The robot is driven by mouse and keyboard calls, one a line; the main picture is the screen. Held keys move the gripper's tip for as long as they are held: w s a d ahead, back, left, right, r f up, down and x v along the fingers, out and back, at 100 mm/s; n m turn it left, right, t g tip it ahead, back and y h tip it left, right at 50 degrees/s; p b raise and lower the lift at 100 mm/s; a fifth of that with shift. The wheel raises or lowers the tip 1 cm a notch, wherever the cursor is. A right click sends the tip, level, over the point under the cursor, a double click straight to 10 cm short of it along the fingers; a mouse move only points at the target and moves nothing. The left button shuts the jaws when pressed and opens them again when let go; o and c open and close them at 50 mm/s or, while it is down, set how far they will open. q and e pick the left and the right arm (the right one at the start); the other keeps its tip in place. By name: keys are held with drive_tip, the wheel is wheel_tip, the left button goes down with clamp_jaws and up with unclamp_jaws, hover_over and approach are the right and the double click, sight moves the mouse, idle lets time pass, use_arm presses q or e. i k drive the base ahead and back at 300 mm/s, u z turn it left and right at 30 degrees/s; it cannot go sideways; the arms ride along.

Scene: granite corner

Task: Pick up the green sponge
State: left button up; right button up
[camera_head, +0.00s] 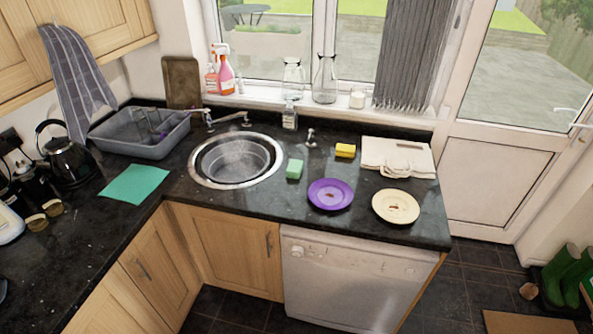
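The green sponge (294,169) is a small light-green block on the dark granite counter (262,200). It lies just right of the round metal sink (236,160) and left of the purple plate (330,194). Nothing covers it. Neither of my grippers shows in the head view.
A yellow sponge (345,150), a cream plate (396,206) and a cream cloth (398,156) lie to the right. A small tap (311,138) and a soap bottle (290,117) stand behind the green sponge. A teal cloth (134,183) and grey dish rack (140,137) are left.

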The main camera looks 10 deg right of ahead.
sight(295, 168)
drive_tip(key=u, duration=0.15)
drive_tip(key=i, duration=1.35)
drive_tip(key=z, duration=0.15)
